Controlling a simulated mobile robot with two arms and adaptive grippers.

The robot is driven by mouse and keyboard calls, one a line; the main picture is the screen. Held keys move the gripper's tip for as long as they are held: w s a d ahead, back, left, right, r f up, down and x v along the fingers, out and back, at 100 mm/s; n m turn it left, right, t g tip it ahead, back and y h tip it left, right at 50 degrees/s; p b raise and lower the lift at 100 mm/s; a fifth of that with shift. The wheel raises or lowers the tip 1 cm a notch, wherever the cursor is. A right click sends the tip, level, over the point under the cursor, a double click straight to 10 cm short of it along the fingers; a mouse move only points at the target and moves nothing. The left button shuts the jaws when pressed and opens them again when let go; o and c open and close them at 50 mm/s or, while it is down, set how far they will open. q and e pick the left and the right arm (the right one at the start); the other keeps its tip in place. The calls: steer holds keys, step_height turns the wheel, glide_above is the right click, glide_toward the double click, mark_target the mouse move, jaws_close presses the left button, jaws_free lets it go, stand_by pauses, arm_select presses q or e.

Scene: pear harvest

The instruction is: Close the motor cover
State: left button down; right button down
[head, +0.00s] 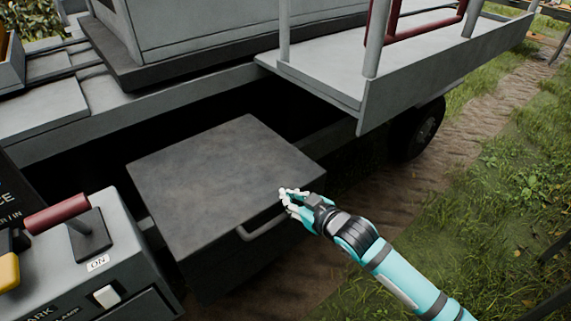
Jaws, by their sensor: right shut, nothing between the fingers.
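The motor cover appears to be the dark grey box-like lid (215,180) low in the middle of the head view, under the machine's frame. Its top looks flat, and a grey bar handle (262,226) sits on its front side. My right gripper (284,199) is shut and empty at the cover's right front edge, just above and right of the handle. I cannot tell whether its fingertips touch the cover. My left gripper is out of view.
A control box (75,265) with a red-handled lever (58,213) and an "ON" label stands at the lower left. A grey platform (330,75) with posts overhangs at the upper right, with a wheel (420,132) beneath. Grass and a dirt track lie to the right.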

steer(key=shift+s+d+f, duration=0.3)
steer(key=shift+s+f, duration=0.35)
steer(key=r+v, duration=0.1)
steer(key=v, duration=0.9)
steer(key=w+d+f+m+h, duration=0.15)
steer(key=d+f, duration=0.25)
steer(key=f, duration=0.4)
steer(key=w+d+f+m+h, duration=0.15)
steer(key=d+f, duration=0.25)
steer(key=f, duration=0.4)
steer(key=s+d+f+m+g+h, duration=0.1)
steer(key=s+d+f+g+h, duration=0.2)
steer(key=f, duration=0.6)
steer(key=s+d+f+m+g, duration=0.1)
steer(key=s+d+f, duration=0.1)
steer(key=s+f, duration=0.5)
steer(key=s+f+g, duration=0.2)
steer(key=s+f, duration=0.6)
steer(key=s, duration=0.3)
steer(key=s+f+g+h, duration=0.1)
steer(key=s+f+g, duration=0.1)
steer(key=s+f, duration=0.5)
steer(key=s+a+f+g, duration=0.1)
steer(key=s+f+g, duration=0.2)
steer(key=s+f, duration=0.5)
steer(key=s, duration=0.7)
steer(key=shift+s+f+m+h, duration=0.3)
steer(key=shift+s+m, duration=0.05)
steer(key=shift+m, duration=0.05)
